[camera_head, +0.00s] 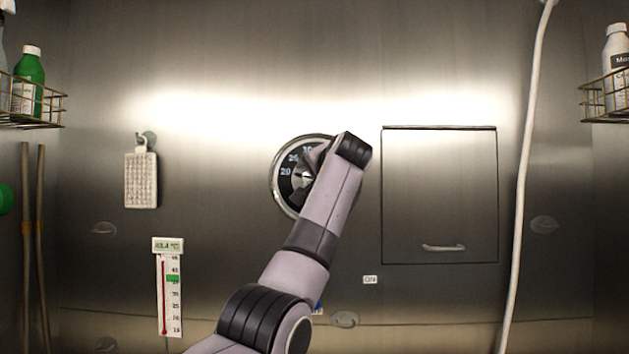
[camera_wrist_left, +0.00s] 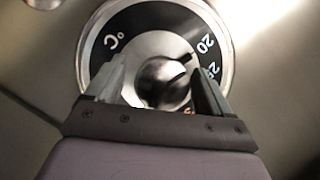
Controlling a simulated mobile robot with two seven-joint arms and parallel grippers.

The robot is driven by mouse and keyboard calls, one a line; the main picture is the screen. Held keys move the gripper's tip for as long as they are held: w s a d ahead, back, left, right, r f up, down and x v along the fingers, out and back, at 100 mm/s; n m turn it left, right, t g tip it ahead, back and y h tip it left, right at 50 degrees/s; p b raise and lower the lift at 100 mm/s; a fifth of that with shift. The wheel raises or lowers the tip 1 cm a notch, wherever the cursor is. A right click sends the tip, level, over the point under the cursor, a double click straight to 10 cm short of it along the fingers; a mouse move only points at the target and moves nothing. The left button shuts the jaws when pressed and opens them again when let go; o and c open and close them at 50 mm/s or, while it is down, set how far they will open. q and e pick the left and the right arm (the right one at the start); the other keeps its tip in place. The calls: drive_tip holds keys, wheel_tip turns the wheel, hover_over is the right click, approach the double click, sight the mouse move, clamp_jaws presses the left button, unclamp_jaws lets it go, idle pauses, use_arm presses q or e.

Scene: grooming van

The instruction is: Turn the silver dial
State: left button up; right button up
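The silver dial (camera_head: 281,188) is a round wall dial with a chrome rim and a black face with white temperature numbers. My left arm covers its right part in the head view. In the left wrist view, the dial's round silver knob (camera_wrist_left: 163,82) with a dark pointer line sits in the middle of the face, near 20 and 25. My left gripper (camera_wrist_left: 162,78) is at the dial with its two fingers apart, one on each side of the knob. Gaps appear between fingers and knob; contact cannot be told. My right gripper is not in view.
A thermometer panel (camera_head: 169,290) with a small display hangs at lower left. A hanging white textured block (camera_head: 141,178) is above it. A closed wall hatch (camera_head: 439,195) is right of the dial. A white hose (camera_head: 521,190) hangs farther right. Wire baskets (camera_head: 40,115) hold bottles at the sides.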

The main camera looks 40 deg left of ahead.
use_arm(q)
drive_tip(key=b+v, duration=0.3)
drive_tip(key=v, duration=0.4)
drive_tip(key=shift+d, duration=0.1)
idle(0.5)
